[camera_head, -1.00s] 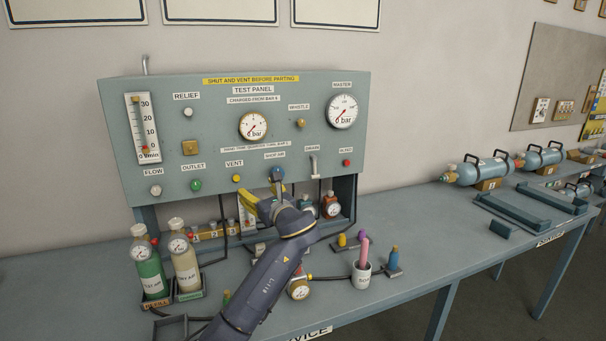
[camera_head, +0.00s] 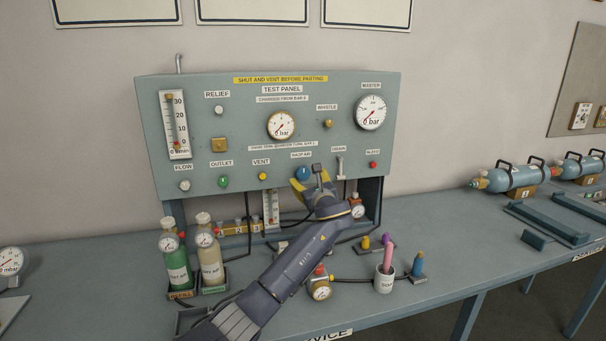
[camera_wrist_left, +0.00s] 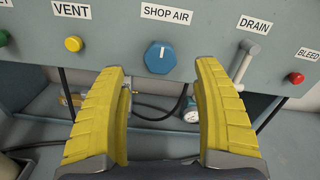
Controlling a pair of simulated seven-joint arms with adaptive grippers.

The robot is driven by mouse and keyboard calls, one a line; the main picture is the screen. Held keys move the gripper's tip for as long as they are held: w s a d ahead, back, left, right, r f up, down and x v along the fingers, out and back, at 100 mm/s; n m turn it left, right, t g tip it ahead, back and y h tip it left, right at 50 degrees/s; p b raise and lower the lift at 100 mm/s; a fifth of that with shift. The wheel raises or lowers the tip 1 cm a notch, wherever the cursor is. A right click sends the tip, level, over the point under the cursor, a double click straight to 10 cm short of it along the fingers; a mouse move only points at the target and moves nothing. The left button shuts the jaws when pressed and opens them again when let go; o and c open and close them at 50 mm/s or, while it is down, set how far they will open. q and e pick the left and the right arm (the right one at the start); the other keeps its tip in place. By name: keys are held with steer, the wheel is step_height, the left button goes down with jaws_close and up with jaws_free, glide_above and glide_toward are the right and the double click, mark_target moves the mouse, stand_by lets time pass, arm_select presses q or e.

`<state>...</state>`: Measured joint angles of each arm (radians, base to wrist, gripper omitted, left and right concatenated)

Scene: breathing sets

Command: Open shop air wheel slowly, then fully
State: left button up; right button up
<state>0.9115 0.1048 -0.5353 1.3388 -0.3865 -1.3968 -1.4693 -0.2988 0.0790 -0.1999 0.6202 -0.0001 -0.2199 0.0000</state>
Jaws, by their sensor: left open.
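The blue SHOP AIR wheel (camera_head: 302,173) is a ridged knob on the lower front of the test panel, under its label. In the left wrist view the wheel (camera_wrist_left: 160,57) faces me with a white mark pointing up. My left gripper (camera_head: 313,181) is at the panel's lower edge, in front of the wheel. The left wrist view shows its yellow fingers (camera_wrist_left: 159,75) spread wide and empty, one to each side below the wheel. They do not grip it; exact depth to the wheel is unclear. My right gripper is not in view.
The yellow VENT knob (camera_wrist_left: 74,43) is left of the wheel. The DRAIN lever (camera_wrist_left: 243,60) and red BLEED knob (camera_wrist_left: 296,78) are to its right. The gauge (camera_head: 281,125) and MASTER gauge (camera_head: 371,112) are above. Green and beige bottles (camera_head: 210,258) stand at lower left.

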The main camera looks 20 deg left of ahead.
mark_target(303, 173)
arm_select(q)
steer(key=shift+x, duration=3.6)
steer(key=shift+o, duration=0.2)
steer(key=c, duration=1.3)
